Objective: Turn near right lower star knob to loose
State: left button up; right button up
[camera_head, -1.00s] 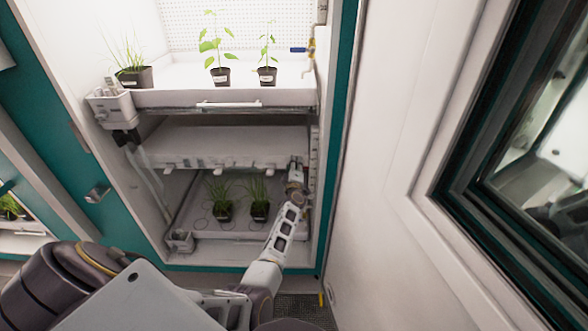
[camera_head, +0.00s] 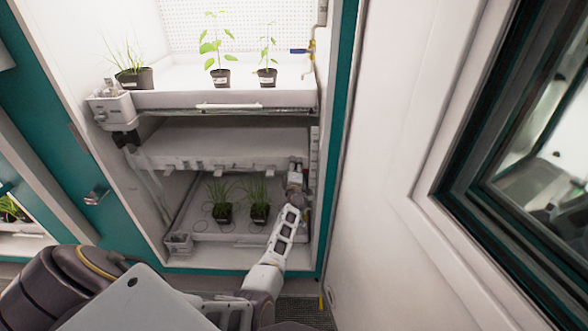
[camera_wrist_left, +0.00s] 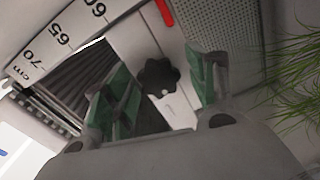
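A black star knob (camera_wrist_left: 158,77) with a pale centre dot shows in the left wrist view, on a light upright strip. My left gripper (camera_wrist_left: 163,88) has its two green-padded fingers apart, one on each side of the knob in this view. The knob appears just beyond or between the fingertips; I cannot tell how deep the fingers reach. In the head view my left gripper (camera_head: 295,178) is inside the chamber at the right post, below the middle shelf. The knob is too small or hidden to make out there. My right gripper is not in view.
A lower tray (camera_head: 215,238) with two grassy pots (camera_head: 260,213) lies left of my left gripper. The middle shelf (camera_head: 225,150) is above. A centimetre scale (camera_wrist_left: 60,40) and a red mark (camera_wrist_left: 165,12) are near the knob. The chamber's right frame (camera_head: 333,170) is close to my arm.

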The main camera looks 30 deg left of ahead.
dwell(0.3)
pick_arm(q)
jog(key=shift+m, duration=0.4)
